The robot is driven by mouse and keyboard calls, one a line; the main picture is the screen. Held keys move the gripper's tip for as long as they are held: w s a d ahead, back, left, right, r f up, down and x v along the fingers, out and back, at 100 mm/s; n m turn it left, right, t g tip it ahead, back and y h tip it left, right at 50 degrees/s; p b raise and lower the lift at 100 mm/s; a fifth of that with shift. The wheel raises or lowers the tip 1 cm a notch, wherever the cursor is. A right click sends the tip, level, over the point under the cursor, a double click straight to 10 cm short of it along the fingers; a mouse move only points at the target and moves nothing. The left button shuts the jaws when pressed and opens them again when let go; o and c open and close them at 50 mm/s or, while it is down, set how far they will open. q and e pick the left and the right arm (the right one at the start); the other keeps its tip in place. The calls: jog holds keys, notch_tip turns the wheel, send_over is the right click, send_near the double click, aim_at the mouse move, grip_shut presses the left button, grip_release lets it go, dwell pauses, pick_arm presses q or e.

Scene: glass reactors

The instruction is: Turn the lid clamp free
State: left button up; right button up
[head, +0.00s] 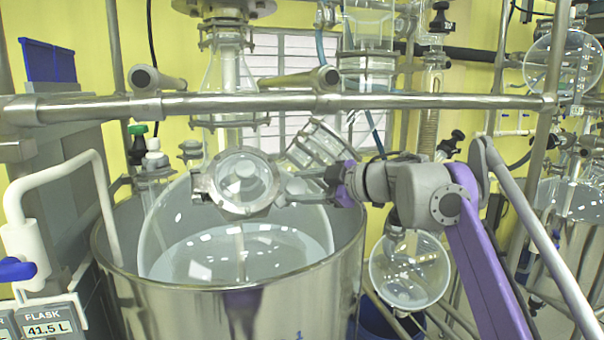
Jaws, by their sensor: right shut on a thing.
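The lid clamp is a metal ring (205,183) around a round glass port on the upper part of the large glass vessel (180,250). My right gripper (285,188) comes in from the right, its wrist dark and purple. It is shut on the right side of the clamp. The exact contact between fingertips and clamp is small and hard to make out. The clamp appears to sit around the port. My left gripper is not in view.
The glass vessel sits in a steel bath (330,275). A horizontal steel bar (420,101) crosses in front above the clamp. A white bent pipe (60,178) stands at the left. A round glass flask (408,270) hangs below my right arm.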

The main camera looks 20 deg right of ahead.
jog(key=n+g+p, duration=0.1)
jog(key=n, duration=0.1)
jog(key=n+g+p, duration=0.1)
jog(key=shift+w+r+n+g, duration=0.15)
jog(key=shift+r+n+g, duration=0.15)
jog(key=shift+r+n, duration=0.1)
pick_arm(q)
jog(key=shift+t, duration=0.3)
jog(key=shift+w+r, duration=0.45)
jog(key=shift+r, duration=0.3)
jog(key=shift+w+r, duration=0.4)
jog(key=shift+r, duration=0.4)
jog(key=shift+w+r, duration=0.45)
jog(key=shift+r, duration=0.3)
pick_arm(e)
jog(key=shift+f+n+g, duration=0.15)
jog(key=shift+n+g, duration=0.65)
jog(key=shift+n, duration=0.4)
jog(key=o, duration=1.4)
jog(key=shift+a, duration=0.1)
